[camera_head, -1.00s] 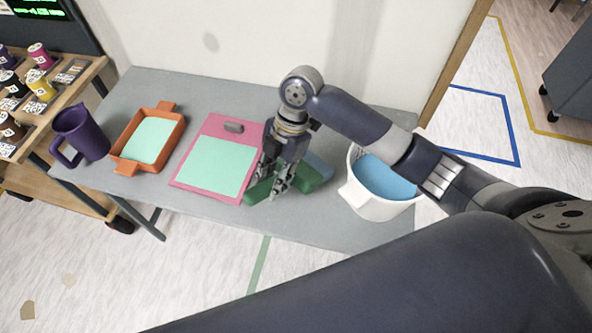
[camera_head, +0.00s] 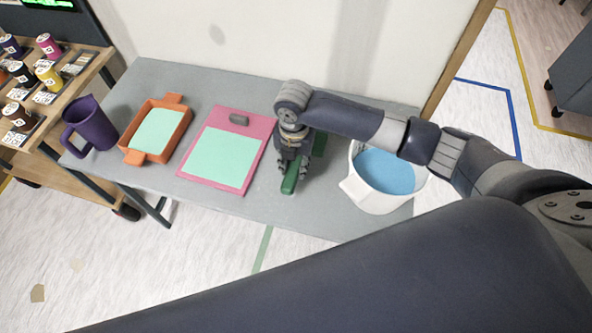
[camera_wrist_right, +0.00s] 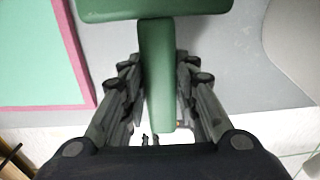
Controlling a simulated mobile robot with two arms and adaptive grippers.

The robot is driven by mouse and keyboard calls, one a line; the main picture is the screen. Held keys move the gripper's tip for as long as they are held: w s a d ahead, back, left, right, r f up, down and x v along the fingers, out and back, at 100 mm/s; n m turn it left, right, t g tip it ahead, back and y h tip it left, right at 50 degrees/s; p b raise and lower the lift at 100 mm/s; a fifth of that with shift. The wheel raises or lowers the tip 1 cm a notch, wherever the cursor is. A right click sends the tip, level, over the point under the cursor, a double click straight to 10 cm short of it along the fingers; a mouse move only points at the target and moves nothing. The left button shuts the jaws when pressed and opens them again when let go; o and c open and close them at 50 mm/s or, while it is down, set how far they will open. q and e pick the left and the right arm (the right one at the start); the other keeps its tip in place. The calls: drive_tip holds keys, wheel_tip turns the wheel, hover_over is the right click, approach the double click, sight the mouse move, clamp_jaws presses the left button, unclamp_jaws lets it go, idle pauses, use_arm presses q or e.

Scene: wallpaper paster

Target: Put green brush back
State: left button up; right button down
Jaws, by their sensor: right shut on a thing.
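The green brush (camera_head: 289,184) is in my right gripper (camera_head: 294,176), above the grey table between the pink board and the white bucket. In the right wrist view, the gripper fingers (camera_wrist_right: 157,72) are on both sides of the brush's narrow green handle (camera_wrist_right: 157,90). The wide head (camera_wrist_right: 150,8) is at the top of that view, cut off by the frame edge. In the head view, part of the head shows green behind the gripper; the rest is hidden. I cannot tell how high the brush is. My left gripper is not in view.
The pink board (camera_head: 195,182) with a mint sheet lies left of the gripper. The white bucket (camera_head: 372,200) with blue contents stands close on the right. An orange tray (camera_head: 134,158) and purple jug (camera_head: 92,128) stand farther left. The wall rises behind the table.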

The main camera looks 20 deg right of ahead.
wheel_tip(320, 180, down, 6)
drive_tip(key=shift+r+p, duration=0.25)
drive_tip(key=shift+p, duration=0.55)
drive_tip(key=shift+f, duration=0.1)
drive_tip(key=c, duration=1.2)
unclamp_jaws()
drive_tip(key=shift+c, duration=0.2)
drive_tip(key=shift+f+b, duration=0.25)
drive_tip(key=shift+b, duration=0.45)
drive_tip(key=r, duration=0.3)
drive_tip(key=r+b, duration=0.1)
drive_tip(key=r, duration=0.6)
drive_tip(key=shift+w+d+b, duration=0.1)
drive_tip(key=shift+w+b, duration=0.2)
drive_tip(key=shift+r, duration=0.5)
